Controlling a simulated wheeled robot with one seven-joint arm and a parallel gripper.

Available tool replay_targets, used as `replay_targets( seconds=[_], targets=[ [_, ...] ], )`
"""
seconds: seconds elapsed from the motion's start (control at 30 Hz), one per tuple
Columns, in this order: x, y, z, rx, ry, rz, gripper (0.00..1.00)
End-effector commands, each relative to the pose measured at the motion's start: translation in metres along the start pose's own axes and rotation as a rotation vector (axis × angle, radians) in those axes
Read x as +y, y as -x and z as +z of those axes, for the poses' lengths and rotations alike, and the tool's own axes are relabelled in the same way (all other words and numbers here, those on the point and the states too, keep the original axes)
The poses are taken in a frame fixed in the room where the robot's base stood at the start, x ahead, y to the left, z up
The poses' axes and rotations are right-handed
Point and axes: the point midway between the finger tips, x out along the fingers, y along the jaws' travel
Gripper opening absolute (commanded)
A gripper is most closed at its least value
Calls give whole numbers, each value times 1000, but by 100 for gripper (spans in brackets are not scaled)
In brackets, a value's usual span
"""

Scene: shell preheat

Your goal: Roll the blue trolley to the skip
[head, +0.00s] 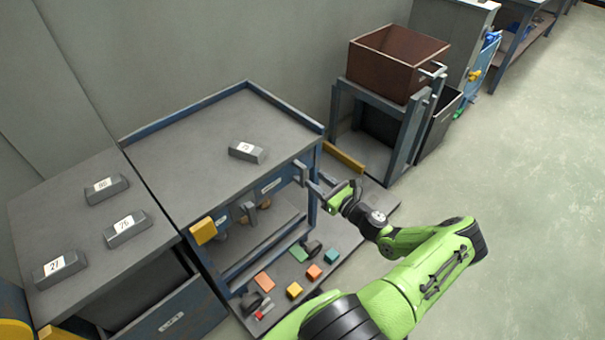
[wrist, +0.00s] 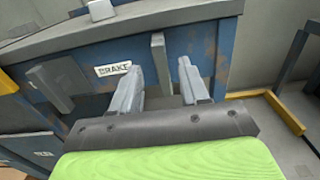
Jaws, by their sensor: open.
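The blue trolley (head: 235,130) stands against the wall, with a grey top and a blue frame. Its front also shows in the wrist view (wrist: 190,30), with a label reading BRAKE (wrist: 113,69). A grey upright lever (wrist: 158,60) is on that front, right of the label. My gripper (head: 318,188) is at the trolley's front right corner; in the wrist view (wrist: 160,88) its two fingers are apart, with the lever between them in the picture. I cannot tell whether they touch it. A brown open box (head: 398,62) on a blue-grey stand may be the skip.
A grey cabinet (head: 85,215) with labelled blocks adjoins the trolley's left side. Several coloured blocks (head: 295,290) lie low in front of the trolley. A yellow bar (head: 343,157) lies between trolley and stand. Open floor (head: 530,190) is on the right.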

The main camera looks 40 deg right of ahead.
Motion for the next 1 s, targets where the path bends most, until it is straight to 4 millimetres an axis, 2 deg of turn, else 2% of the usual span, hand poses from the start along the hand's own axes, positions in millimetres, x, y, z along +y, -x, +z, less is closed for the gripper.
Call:
replay_targets(
  seconds=[0.1,0.27,0.4,0.6,0.67,0.9,1.0],
  targets=[
    [1,-31,-3,-1,3,5,45],
    [1,-58,-2,1,3,3,45],
    [1,-68,-1,1,1,2,45],
    [1,-68,0,1,1,2,45],
    [1,-68,0,1,1,2,39],
    [1,-68,0,1,1,2,2],
    [1,-68,0,1,1,2,0]
  ],
)
